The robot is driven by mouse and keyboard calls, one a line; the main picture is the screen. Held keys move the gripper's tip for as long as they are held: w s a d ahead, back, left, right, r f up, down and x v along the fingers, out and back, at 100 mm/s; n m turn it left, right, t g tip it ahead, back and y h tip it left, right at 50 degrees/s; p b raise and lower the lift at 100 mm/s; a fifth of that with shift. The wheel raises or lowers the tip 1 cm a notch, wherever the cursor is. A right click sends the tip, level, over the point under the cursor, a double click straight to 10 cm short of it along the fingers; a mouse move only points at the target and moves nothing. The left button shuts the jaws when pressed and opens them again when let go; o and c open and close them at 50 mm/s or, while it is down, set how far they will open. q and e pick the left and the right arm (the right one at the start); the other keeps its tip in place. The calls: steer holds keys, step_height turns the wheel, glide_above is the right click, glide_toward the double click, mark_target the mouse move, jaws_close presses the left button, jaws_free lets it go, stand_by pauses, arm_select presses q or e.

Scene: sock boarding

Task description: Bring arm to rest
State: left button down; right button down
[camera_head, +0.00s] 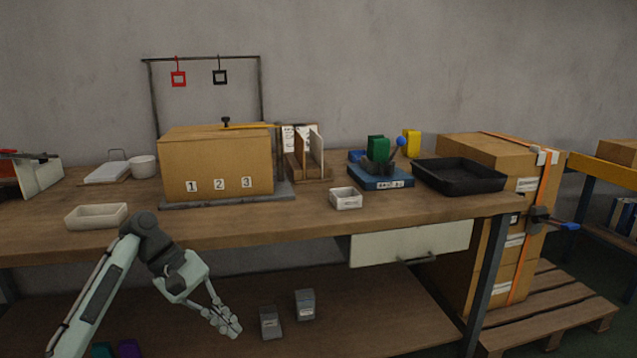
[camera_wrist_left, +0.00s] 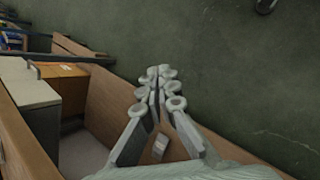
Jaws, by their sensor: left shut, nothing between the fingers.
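My left gripper (camera_head: 228,325) hangs in front of the workbench (camera_head: 300,222), below the level of its top. Its fingers point down and to the right in the head view. In the left wrist view the fingertips (camera_wrist_left: 160,85) are together, with nothing between them, over the green floor (camera_wrist_left: 230,60). My left arm comes in from the lower left. My right gripper is in neither view.
The bench top holds a cardboard box (camera_head: 217,165) numbered 1 to 3, a beige tray (camera_head: 97,215), a small white bin (camera_head: 346,198) and a black tray (camera_head: 459,175). Two grey containers (camera_head: 270,322) stand on the lower shelf. A drawer (camera_head: 411,243) hangs under the top.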

arm_select(q)
steer(key=s+a+f+n+g+h, duration=0.1)
steer(key=s+f, duration=0.2)
steer(key=f, duration=0.3)
steer(key=w+a+f+m+t+y, duration=0.2)
steer(key=w+a+f+t+y, duration=0.25)
steer(key=w+a, duration=0.45)
steer(key=w+a+r+m+t+y, duration=0.75)
steer(key=w+a, duration=0.35)
steer(key=a, duration=0.2)
steer(key=s+d+f+m+g+h, duration=0.1)
steer(key=s+d+f+g, duration=0.15)
steer(key=s+f, duration=0.65)
steer(key=s+d+f+m+g, duration=0.1)
steer(key=s+d+f, duration=0.2)
steer(key=s+f, duration=0.6)
steer(key=s+d+f+g, duration=0.1)
steer(key=s+d+f, duration=0.1)
steer(key=s+f, duration=0.3)
steer(key=s+d+f+g+h, duration=0.1)
steer(key=s+d+f, duration=0.2)
steer(key=s, duration=1)
steer(key=s+d+f+g, duration=0.2)
steer(key=s+f, duration=0.6)
steer(key=s, duration=0.1)
steer(key=shift+s+d+f+h, duration=0.2)
steer(key=shift+s+f+h, duration=0.1)
steer(key=shift+f, duration=0.1)
steer(key=shift+n, duration=0.25)
